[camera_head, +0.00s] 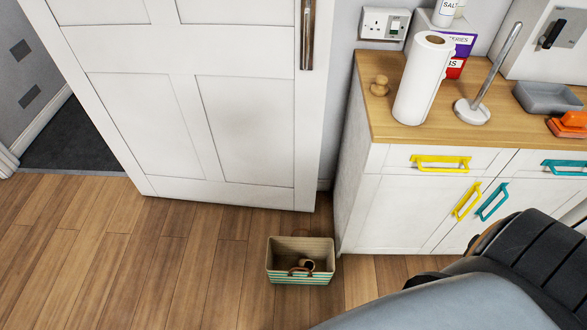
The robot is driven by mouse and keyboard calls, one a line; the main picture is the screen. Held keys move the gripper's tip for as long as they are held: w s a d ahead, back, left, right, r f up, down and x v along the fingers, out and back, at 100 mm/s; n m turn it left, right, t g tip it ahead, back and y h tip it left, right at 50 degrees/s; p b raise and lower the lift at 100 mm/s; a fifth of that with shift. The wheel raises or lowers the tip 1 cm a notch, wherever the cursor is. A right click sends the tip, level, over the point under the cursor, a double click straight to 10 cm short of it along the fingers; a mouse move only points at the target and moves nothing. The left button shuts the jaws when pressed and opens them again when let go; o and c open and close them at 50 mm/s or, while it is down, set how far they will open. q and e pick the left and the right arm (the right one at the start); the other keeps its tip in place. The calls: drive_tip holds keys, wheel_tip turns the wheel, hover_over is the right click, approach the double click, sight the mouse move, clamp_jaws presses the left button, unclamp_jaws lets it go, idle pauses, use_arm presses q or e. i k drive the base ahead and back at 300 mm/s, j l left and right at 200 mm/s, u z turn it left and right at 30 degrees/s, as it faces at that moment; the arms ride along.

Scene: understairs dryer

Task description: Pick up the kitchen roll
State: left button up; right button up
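The kitchen roll (421,82) is a tall white paper roll with a brown core hole at its top. It stands upright, leaning slightly in the picture, on the wooden worktop (398,130) near the worktop's left end. Nothing is holding it. Neither my left nor my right gripper shows in the head view. A large grey and black part of my own body fills the lower right corner and hides part of the cabinet and floor.
A grey tray (547,97) and orange dish (570,123) lie farther right. A striped basket (300,261) sits on the floor. A white door (195,100) stands left.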

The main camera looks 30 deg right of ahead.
sight(430, 54)
drive_tip(key=z, duration=1.7)
